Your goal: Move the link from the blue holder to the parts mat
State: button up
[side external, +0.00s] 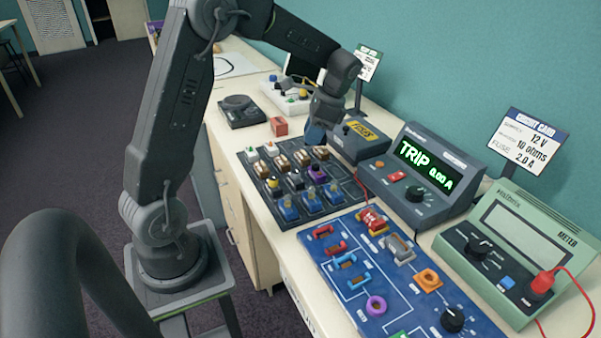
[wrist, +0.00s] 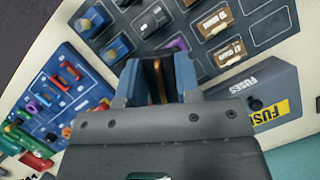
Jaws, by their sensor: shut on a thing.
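My gripper (side external: 316,131) is above the far side of the parts mat, beside the fuses box. Its blue fingers are shut on a thin copper-coloured piece, which shows between them in the wrist view as the link (wrist: 158,80). In the side view the fingers hide it. The dark parts mat (side external: 293,222) has outlined spaces and several parts on it; it also fills the upper part of the wrist view (wrist: 268,32). The blue holder (side external: 346,262) is on the blue circuit board, with nothing clearly seen bridging it.
The fuses box (side external: 352,147) stands close to my gripper. The TRIP supply (side external: 428,172) and green meter (side external: 515,245) line the back. The blue board (side external: 335,285) lies nearer the camera. A small red block (side external: 279,126) and black device (side external: 242,111) are beyond the mat.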

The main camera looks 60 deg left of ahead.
jog(key=shift+w+a+f+n, duration=0.15)
jog(key=shift+a+f+n, duration=0.15)
jog(key=shift+a, duration=0.1)
send_over(346, 190)
jog(key=w, duration=0.1)
jog(key=f, duration=0.7)
jog(key=shift+w+d, duration=0.2)
jog(key=shift+d, duration=0.05)
jog(key=shift+f, duration=1.9)
jog(key=shift+f, duration=0.15)
jog(key=o, duration=0.9)
